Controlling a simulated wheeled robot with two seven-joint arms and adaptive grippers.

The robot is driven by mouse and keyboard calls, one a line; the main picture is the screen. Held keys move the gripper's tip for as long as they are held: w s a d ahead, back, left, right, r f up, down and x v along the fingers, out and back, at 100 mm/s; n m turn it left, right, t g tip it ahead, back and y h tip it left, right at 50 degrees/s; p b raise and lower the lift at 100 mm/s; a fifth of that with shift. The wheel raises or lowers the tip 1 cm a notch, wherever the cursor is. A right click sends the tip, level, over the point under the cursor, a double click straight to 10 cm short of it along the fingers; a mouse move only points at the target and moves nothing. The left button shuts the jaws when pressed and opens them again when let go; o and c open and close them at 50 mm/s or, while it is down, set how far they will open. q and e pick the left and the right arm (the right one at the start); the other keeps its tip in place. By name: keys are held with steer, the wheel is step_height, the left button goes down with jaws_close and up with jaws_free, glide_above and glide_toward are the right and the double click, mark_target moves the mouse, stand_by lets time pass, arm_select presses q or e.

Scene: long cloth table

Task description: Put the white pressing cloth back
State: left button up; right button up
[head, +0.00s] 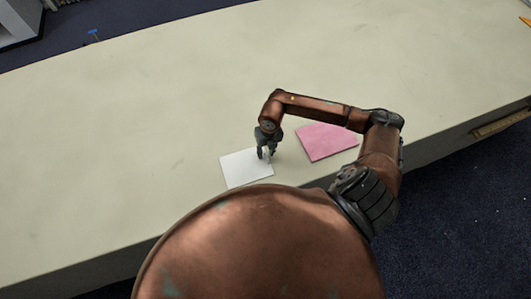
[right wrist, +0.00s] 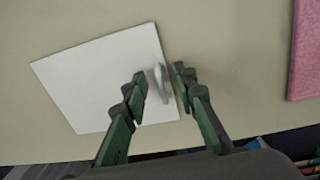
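The white pressing cloth (head: 240,170) lies flat on the pale table, left of the pink cloth, near the table's front edge. My right gripper (head: 266,153) is low over its right part. In the right wrist view the cloth (right wrist: 95,75) shows a small raised white bump (right wrist: 161,82) near its right edge. The fingers of my right gripper (right wrist: 160,77) stand apart on either side of this bump, with gaps showing beside it. Whether the fingertips touch the cloth is unclear. My left gripper is not in view.
A pink cloth (head: 325,142) lies to the right, partly under my right arm in the head view; its edge also shows in the right wrist view (right wrist: 306,50). The long table (head: 150,120) is otherwise mostly clear. Its front edge runs close by.

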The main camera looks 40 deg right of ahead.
step_height(320, 180, up, 11)
steer(key=shift+d, duration=0.4)
